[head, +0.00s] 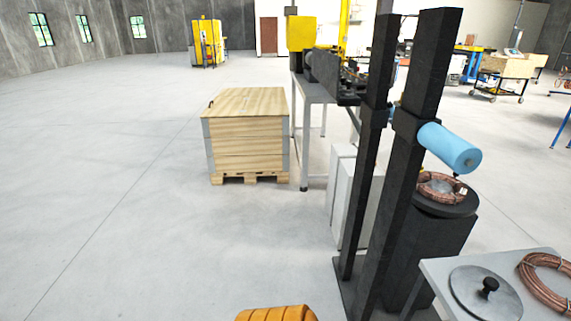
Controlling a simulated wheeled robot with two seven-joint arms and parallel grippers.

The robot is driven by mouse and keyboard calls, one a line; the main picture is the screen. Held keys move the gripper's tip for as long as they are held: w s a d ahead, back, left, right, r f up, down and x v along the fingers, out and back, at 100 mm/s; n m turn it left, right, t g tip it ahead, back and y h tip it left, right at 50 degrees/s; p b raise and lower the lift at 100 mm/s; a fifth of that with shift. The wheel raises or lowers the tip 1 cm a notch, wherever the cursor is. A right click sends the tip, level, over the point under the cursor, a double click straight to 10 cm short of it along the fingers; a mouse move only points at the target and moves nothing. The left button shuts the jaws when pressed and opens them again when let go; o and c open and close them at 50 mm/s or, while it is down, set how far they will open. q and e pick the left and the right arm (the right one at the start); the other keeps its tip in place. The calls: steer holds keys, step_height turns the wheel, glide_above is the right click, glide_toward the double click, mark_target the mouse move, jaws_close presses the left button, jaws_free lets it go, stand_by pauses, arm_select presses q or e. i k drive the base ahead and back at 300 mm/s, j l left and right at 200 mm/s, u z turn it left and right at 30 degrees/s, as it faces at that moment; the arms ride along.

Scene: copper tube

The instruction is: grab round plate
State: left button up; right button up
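A round grey metal plate (477,293) with a black knob (490,285) in its middle lies flat on a light grey table (437,268) at the lower right of the head view. A coil of copper tube (548,285) lies on the same table, just right of the plate and partly cut off by the picture edge. Neither of my grippers shows in the head view.
A black two-post frame with a blue roller (450,147) stands left of the table. Behind the table, a black drum (433,245) carries another copper coil (440,187). A wooden crate (246,138) stands farther back. The floor at left is clear.

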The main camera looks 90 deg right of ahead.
mark_target(488, 296)
steer(key=l+u, duration=0.1)
steer(key=u, duration=0.4)
steer(key=l+u, duration=0.1)
steer(key=u, duration=0.35)
steer(key=l+u, duration=0.1)
steer(key=u, duration=0.85)
steer(key=k+u, duration=0.1)
steer(key=u, duration=0.4)
steer(key=k+l+u, duration=0.1)
steer(key=u, duration=0.85)
steer(key=k+u, duration=0.1)
steer(key=u, duration=0.35)
steer(key=k+u, duration=0.1)
steer(key=u, duration=0.3)
steer(key=j+u, duration=0.15)
steer(key=u, duration=0.3)
steer(key=k+j+u, duration=0.1)
steer(key=u, duration=0.3)
steer(key=j+u, duration=0.15)
steer(key=u, duration=0.25)
steer(key=k+j+u, duration=0.1)
steer(key=u, duration=0.35)
steer(key=j+u, duration=0.15)
steer(key=u, duration=0.25)
